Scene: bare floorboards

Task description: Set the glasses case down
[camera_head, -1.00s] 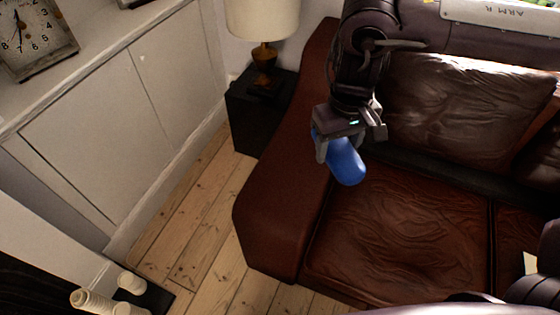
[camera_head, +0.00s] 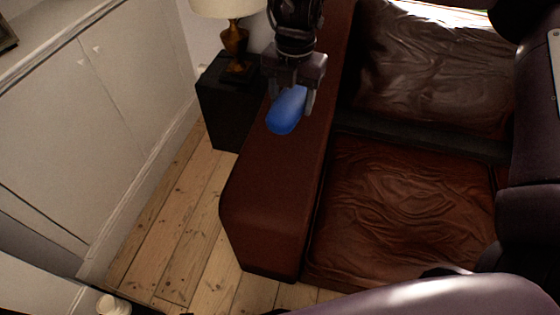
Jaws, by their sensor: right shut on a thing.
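The blue glasses case (camera_head: 286,112) is a smooth, rounded, elongated shape. My right gripper (camera_head: 291,88) is shut on its upper end and points downward. In the picture the case overlaps the sofa's brown leather armrest (camera_head: 278,185); I cannot tell whether it touches the armrest or hangs above it. The gripper hides the top end of the case. My left gripper is not in view.
A black side table (camera_head: 222,108) with a lamp (camera_head: 235,42) stands left of the armrest. The sofa seat cushion (camera_head: 405,215) is bare. White cabinets (camera_head: 90,130) line the left wall. Bare floorboards (camera_head: 185,230) lie between them and the sofa.

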